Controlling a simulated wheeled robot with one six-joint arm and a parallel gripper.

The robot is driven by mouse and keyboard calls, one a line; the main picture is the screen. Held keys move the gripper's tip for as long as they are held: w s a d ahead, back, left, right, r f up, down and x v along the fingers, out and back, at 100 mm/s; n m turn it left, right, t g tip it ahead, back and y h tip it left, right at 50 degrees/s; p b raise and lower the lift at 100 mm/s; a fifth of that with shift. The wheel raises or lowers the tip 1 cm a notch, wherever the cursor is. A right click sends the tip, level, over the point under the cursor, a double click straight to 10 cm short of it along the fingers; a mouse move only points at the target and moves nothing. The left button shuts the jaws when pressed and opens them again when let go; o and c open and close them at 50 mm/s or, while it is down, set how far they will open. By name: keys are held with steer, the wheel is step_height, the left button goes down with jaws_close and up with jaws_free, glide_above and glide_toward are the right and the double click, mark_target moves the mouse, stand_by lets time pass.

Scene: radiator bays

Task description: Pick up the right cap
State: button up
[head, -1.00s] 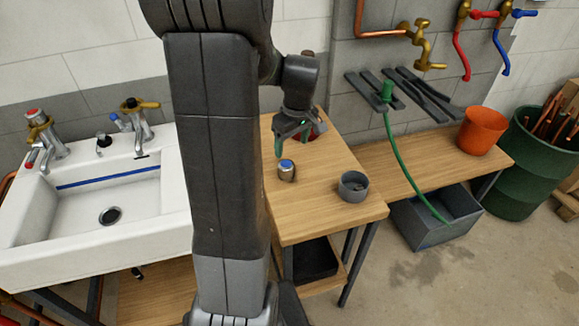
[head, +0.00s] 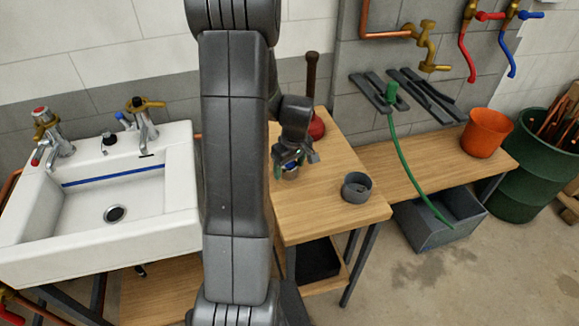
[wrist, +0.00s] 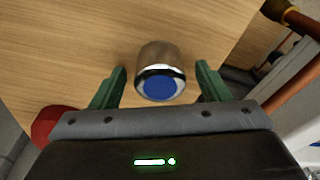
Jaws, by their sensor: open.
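One cap (wrist: 159,72) shows in the wrist view, a short metal cylinder with a blue disc on its end, on the wooden bench top. My gripper (wrist: 160,84) is open, with one green finger on each side of the cap and a visible gap at both sides. In the head view my gripper (head: 288,170) is low over the left part of the bench (head: 318,215), and it hides most of the cap there. I cannot tell from these frames whether the fingers are level with the cap.
A grey round cup (head: 357,188) stands on the bench to the right of my gripper. A red plunger (head: 317,127) stands behind it. The white sink (head: 55,255) is to the left. An orange pot (head: 483,133) and a grey bin (head: 440,222) are farther right.

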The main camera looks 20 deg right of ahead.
steer(key=c, duration=1.1)
